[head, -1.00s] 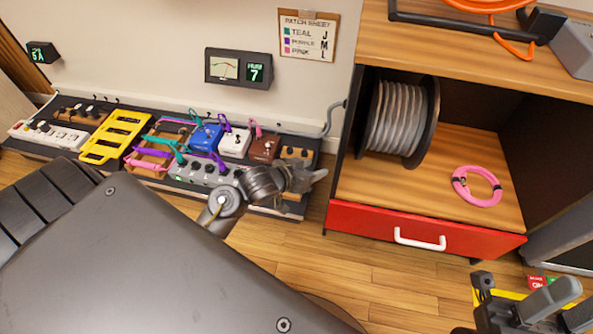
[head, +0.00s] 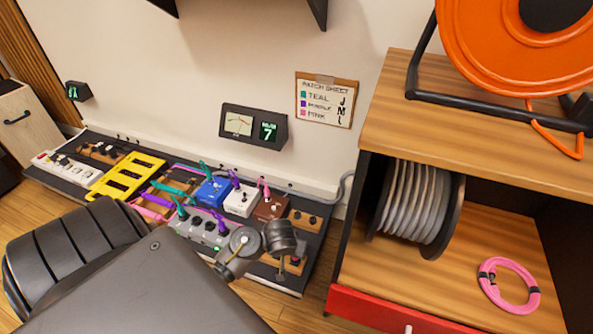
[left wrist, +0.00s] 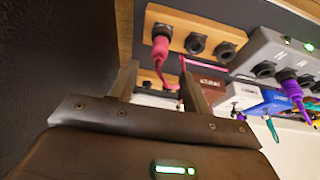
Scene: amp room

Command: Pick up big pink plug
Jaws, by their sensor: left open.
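In the left wrist view a pink plug (left wrist: 161,46) sits in the end jack of a wooden jack strip (left wrist: 205,37), with a pink cord beside it. My left gripper (left wrist: 158,78) is open and empty, its two fingers pointing toward the strip with the plug beyond their tips, apart from them. In the head view my left arm reaches over the right end of the pedalboard (head: 312,268) and its fingertips are hidden. A pink plug (head: 264,186) stands at the brown pedal (head: 270,207). I cannot tell which pink plug is the big one. My right gripper is out of view.
Purple plugs (left wrist: 291,88) and teal plugs (head: 204,168) stand close by on the pedals. A wooden cabinet (head: 395,85) is right of the board, holding a grey cable reel (head: 415,205) and a pink cable coil (head: 509,286). A patch sheet (head: 325,99) hangs on the wall.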

